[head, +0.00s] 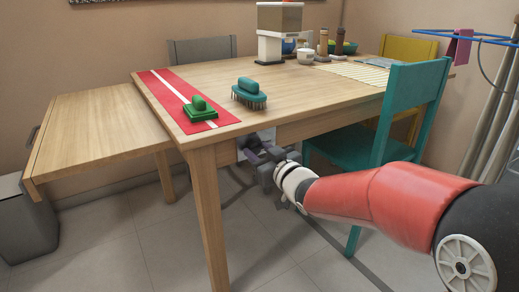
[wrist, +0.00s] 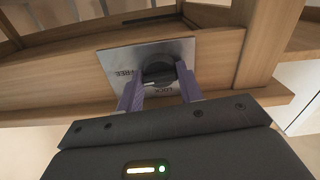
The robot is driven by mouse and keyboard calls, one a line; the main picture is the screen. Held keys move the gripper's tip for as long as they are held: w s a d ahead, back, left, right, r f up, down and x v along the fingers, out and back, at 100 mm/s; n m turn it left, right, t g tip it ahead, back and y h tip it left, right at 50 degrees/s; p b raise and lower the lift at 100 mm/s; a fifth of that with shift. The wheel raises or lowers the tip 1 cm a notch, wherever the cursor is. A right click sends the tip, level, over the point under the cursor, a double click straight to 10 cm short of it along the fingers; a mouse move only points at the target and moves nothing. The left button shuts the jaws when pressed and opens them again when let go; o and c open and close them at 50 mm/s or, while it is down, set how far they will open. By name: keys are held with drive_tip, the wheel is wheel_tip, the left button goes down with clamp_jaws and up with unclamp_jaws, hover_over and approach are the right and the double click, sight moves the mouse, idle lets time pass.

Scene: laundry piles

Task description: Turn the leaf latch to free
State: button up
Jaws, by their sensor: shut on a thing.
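The leaf latch is a round black knob (wrist: 158,72) on a metal plate (wrist: 112,58) under the wooden table. The plate carries the words FREE and LOCK, upside down in the wrist view. A pale mark on the knob points left, roughly between the two words. My gripper (wrist: 160,100) has its purple fingers on either side of the knob, shut on it. In the head view my gripper (head: 262,157) is beneath the table's front edge, and the knob is hidden there. The table's leaf (head: 98,132) sticks out level at the left.
A teal chair (head: 365,148) stands right of my gripper. A table leg (head: 209,215) is to its left. A grey bin (head: 27,225) stands below the leaf.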

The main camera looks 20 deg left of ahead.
drive_tip(key=shift+f+m, duration=0.15)
drive_tip(key=shift+m, duration=0.55)
drive_tip(key=o, duration=1)
drive_tip(key=v, duration=0.8)
drive_tip(key=shift+p, duration=0.3)
